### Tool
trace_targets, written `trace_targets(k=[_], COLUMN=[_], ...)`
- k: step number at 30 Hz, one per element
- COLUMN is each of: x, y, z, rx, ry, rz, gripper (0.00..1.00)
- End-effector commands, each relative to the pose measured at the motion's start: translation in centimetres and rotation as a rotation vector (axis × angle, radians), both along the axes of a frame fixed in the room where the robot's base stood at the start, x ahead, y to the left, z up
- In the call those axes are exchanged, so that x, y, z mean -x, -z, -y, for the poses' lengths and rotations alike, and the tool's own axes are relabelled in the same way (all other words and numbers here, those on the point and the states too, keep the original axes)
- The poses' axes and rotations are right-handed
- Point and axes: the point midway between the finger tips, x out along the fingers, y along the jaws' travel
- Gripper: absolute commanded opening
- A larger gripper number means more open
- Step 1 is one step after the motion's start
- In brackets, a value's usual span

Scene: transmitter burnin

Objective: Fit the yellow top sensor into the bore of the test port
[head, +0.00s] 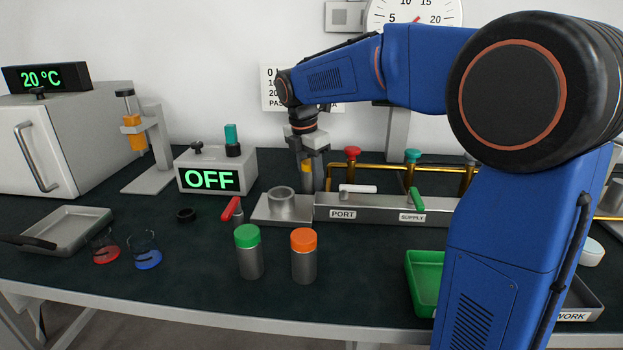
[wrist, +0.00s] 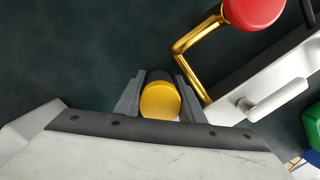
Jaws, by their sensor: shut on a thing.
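My gripper (head: 308,158) is shut on the yellow top sensor (wrist: 161,101), whose yellow cap shows between both fingers in the wrist view. In the head view my gripper is behind and slightly right of the test port (head: 282,203), and the sensor's body (head: 313,176) hangs roughly upright there. The test port is a grey round collar with an open bore at the left end of the manifold. The port is apart from the sensor and does not show in the wrist view. The sensor's lower end is partly hidden.
The manifold (head: 380,208) has a white lever, a green lever, brass pipes and a red knob (head: 352,153). A red lever (head: 231,209) is left of the port. Green-topped (head: 248,252) and orange-topped (head: 303,256) cylinders stand in front. The box marked OFF (head: 215,170) is at left.

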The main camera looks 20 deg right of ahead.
Motion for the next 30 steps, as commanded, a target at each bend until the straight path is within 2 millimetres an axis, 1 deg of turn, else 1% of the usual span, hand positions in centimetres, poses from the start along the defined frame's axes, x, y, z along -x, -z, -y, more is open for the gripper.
trace_targets(k=[9,10,12,20,23,26,29,30], x=[0.0,0.0,0.0,0.0,0.0,0.0,0.1,0.1], y=[0.1,0.2,0.2,0.1,-0.2,-1.1,-2.6,-3.4], z=[0.0,0.0,0.0,0.0,0.0,-0.2,-0.4,-0.5], rx=[-0.001,0.000,0.000,0.000,-0.001,-0.001,-0.001,-0.001], ry=[0.000,0.000,0.000,0.000,0.001,0.000,-0.001,-0.001], rz=[0.002,0.001,0.001,0.001,0.002,0.004,0.005,0.005], gripper=[0.00,0.40,0.54,0.54,0.54,0.54,0.54,0.54])
